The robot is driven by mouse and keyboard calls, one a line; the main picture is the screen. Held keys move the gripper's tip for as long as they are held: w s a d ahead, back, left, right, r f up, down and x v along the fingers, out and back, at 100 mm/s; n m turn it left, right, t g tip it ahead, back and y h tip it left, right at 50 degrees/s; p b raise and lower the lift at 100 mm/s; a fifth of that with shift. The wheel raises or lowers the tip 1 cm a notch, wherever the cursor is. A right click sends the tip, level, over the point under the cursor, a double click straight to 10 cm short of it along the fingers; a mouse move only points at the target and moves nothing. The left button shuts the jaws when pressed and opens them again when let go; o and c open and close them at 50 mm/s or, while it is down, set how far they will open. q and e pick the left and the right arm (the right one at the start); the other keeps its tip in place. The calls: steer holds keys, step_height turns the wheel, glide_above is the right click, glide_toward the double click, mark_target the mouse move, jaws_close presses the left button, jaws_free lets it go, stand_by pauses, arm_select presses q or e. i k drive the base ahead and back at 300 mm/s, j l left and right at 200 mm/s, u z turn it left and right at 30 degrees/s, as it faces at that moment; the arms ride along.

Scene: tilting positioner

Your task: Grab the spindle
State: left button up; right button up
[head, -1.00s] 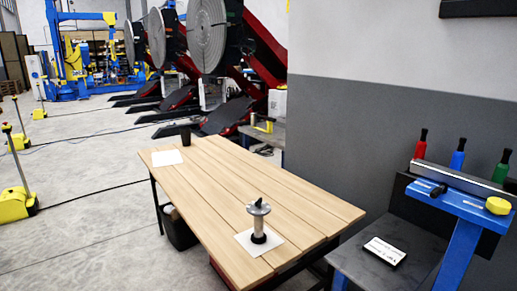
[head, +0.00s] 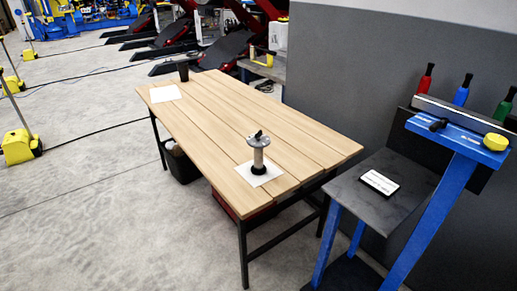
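The spindle (head: 258,155) stands upright on a wooden slatted table in the head view. It has a grey metal shaft, a wide round flange near its top with a dark piece above it, and a black foot. It stands on a white square sheet (head: 271,178) near the table's front right part. Neither of my grippers shows in the head view.
The wooden table (head: 215,125) has a second white sheet (head: 165,93) and a dark cup (head: 183,71) at its far left. A blue stand (head: 428,215) with bottles, a yellow knob and a white label plate (head: 380,183) is at the right. Open floor lies left.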

mark_target(257, 168)
steer(key=i+j, duration=0.15)
steer(key=j, duration=0.15)
steer(key=i+j+z, duration=0.25)
steer(key=j+z, duration=0.25)
steer(key=j, duration=0.2)
steer(key=i+j+z, duration=0.1)
steer(key=j+z, duration=0.15)
steer(key=j, duration=0.15)
